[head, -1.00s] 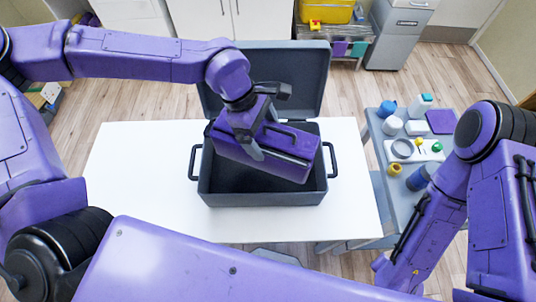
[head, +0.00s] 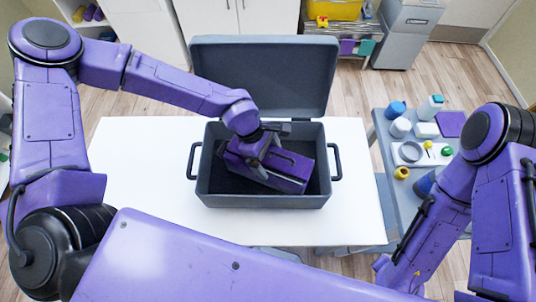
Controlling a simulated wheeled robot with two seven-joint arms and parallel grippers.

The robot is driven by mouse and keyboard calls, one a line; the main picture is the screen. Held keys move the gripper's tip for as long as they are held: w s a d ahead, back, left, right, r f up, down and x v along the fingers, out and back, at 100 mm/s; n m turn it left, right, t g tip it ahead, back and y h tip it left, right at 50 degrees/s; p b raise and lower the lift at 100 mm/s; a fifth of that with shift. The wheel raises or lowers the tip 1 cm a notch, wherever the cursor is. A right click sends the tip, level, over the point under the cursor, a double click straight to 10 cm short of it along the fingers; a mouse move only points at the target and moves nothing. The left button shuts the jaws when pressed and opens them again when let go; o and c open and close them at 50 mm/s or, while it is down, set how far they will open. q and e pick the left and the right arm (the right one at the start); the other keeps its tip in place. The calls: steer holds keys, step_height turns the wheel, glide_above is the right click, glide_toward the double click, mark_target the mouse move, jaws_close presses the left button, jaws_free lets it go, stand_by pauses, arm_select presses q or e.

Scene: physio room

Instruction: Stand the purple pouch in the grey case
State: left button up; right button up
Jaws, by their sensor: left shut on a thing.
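The grey case (head: 264,201) stands open on a white table, its lid (head: 265,72) raised at the back and a handle at each side. The purple pouch (head: 290,172) is inside the case walls, tilted, with its right end lower and nearer the front. My left gripper (head: 262,152) is shut on the upper left part of the pouch, reaching in over the case's back left. Its fingertips are partly hidden against the pouch. Whether the pouch touches the case floor cannot be told. My right arm is at the right; its gripper is not in view.
The white table (head: 140,170) is bare on both sides of the case. A grey side table (head: 385,150) at the right holds bottles, jars, a tray and a purple cloth-like item. Cabinets, a yellow bin (head: 333,10) and a grey pedal bin (head: 405,35) stand behind.

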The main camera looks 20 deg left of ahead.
arm_select(q)
steer(key=o, duration=1.3)
steer(key=b+v, duration=0.1)
steer(key=v, duration=1.1)
steer(key=shift+r, duration=0.1)
